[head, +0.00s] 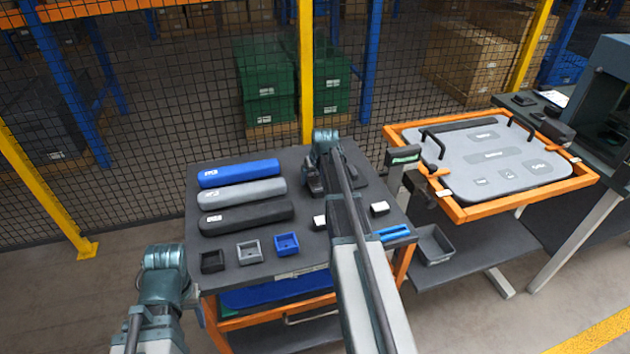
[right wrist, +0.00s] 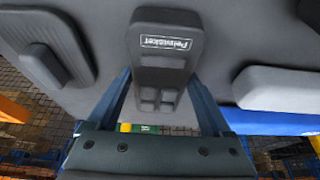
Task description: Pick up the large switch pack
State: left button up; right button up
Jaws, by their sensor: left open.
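A dark grey switch pack with a white label and four small buttons (right wrist: 160,62) fills the middle of the right wrist view. My right gripper (right wrist: 160,85) has a finger along each side of it, close to its edges; whether they press on it is unclear. In the head view my right gripper (head: 318,182) is low over the table's back right, and my wrist mostly hides the pack. My left gripper (head: 188,294) is left of the table's front corner, its fingers mostly hidden.
Blue (head: 238,173), grey (head: 240,193) and black (head: 245,217) long pads lie left on the table (head: 265,265). Small black, grey and blue boxes (head: 287,244) stand in front. An orange frame (head: 455,212) holds a grey door panel (head: 490,160) at right. A mesh fence stands behind.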

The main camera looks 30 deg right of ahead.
aim_at(315, 178)
jog(key=c, duration=1)
jog(key=shift+c, duration=0.2)
jog(key=shift+r, duration=0.1)
notch_tip(315, 178, up, 10)
jog(key=p, duration=1)
jog(key=shift+r, duration=0.2)
